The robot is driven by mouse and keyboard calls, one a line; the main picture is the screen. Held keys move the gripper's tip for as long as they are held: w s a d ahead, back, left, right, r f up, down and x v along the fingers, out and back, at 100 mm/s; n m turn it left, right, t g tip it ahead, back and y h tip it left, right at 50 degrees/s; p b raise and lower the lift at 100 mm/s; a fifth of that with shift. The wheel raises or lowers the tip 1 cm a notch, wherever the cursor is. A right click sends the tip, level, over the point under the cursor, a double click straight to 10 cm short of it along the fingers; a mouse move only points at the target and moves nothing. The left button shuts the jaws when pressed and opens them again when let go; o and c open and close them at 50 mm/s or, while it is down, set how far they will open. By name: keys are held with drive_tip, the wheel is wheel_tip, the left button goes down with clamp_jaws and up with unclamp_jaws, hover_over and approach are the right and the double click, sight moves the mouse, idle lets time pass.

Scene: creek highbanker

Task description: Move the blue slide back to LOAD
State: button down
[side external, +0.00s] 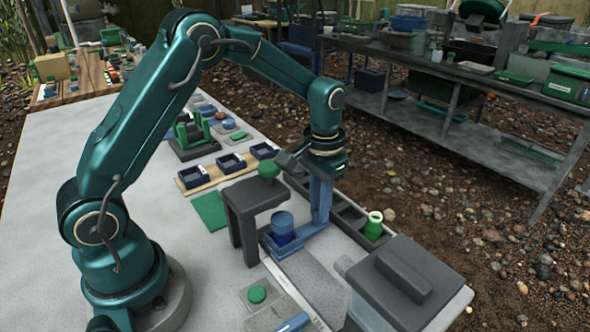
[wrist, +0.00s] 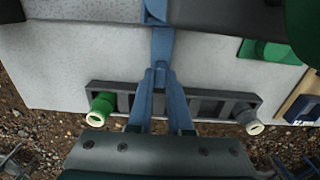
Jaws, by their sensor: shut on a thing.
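The blue slide (side external: 267,243) lies on the pale table beside and partly under a dark grey bridge frame (side external: 250,205). A blue cup (side external: 284,222) stands in its tray end. My gripper (side external: 318,220) points down and is shut on the slide's bar on the right of the cup. In the wrist view my gripper's blue fingers (wrist: 161,75) close around the slide's blue bar (wrist: 162,46), which runs up to the top edge. The LOAD mark cannot be made out; a white strip (side external: 290,287) has lettering cut off at the bottom edge.
A dark rack (side external: 348,212) with a green bottle (side external: 374,224) runs along the table's far edge, behind my gripper. A large dark grey lidded box (side external: 408,285) stands at the front right. A green knob (side external: 268,169) tops the bridge. A green button (side external: 257,295) sits at the front.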

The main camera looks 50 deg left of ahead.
drive_tip(key=shift+d, duration=2.9)
drive_tip(key=c, duration=0.9)
unclamp_jaws()
drive_tip(key=shift+r, duration=3.5)
drive_tip(key=shift+r, duration=0.1)
